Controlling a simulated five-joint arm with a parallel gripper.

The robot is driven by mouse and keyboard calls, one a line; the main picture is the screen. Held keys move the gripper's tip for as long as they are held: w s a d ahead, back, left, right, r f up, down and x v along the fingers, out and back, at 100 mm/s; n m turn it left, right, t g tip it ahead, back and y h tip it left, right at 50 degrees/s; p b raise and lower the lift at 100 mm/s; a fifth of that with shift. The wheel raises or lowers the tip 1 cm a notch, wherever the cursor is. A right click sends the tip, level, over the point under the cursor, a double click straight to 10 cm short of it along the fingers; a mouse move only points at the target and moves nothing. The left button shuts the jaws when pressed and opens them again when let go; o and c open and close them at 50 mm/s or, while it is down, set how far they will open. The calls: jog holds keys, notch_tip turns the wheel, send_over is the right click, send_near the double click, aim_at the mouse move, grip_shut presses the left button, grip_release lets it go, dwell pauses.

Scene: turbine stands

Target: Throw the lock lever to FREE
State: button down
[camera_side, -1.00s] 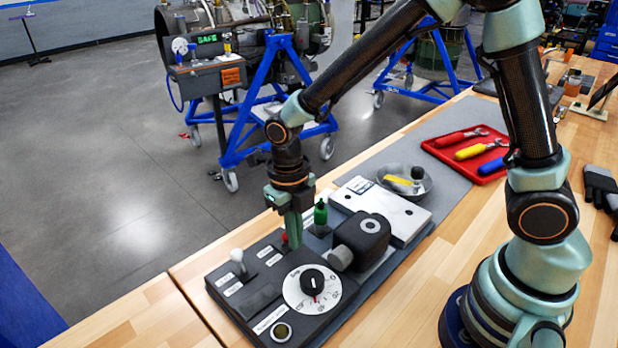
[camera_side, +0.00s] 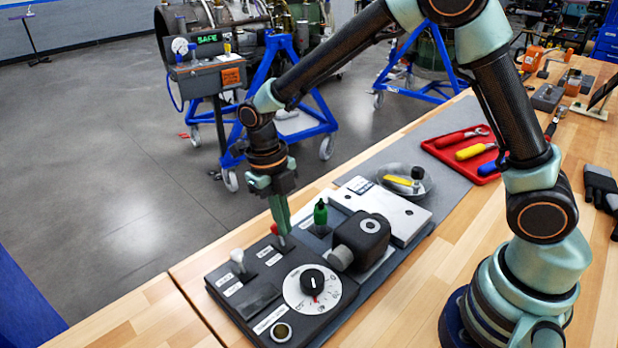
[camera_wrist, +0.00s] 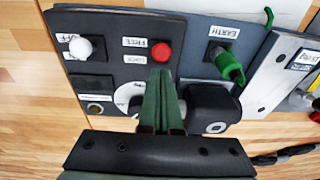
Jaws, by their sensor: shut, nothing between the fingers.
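The lock lever has a red knob (camera_side: 275,229), also seen in the wrist view (camera_wrist: 161,52). It leans toward the panel's far edge, the side of the FREE label (camera_wrist: 134,42); the LOCK label (camera_wrist: 135,59) is on the nearer side. My gripper (camera_side: 283,232) points down right beside the knob, on its near side. Its green fingers (camera_wrist: 162,76) are shut with nothing between them. I cannot tell whether the fingertips touch the knob.
A white-knobbed lever (camera_side: 237,255) stands left on the panel, a dial (camera_side: 313,280) nearer, and a green EARTH clamp (camera_wrist: 230,66) to the right. A black rounded block (camera_side: 362,238), a metal dish (camera_side: 420,182) and a red tool tray (camera_side: 440,152) lie further right.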

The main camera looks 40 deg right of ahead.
jog(key=shift+r, duration=0.7)
jog(key=shift+s, duration=0.1)
jog(key=shift+s+r, duration=0.35)
jog(key=shift+s, duration=0.2)
jog(key=s+r, duration=0.1)
jog(key=s, duration=0.2)
notch_tip(320, 180, up, 7)
send_over(273, 224)
jog(key=shift+w+r, duration=0.1)
jog(key=shift+w, duration=0.05)
jog(key=shift+r, duration=0.1)
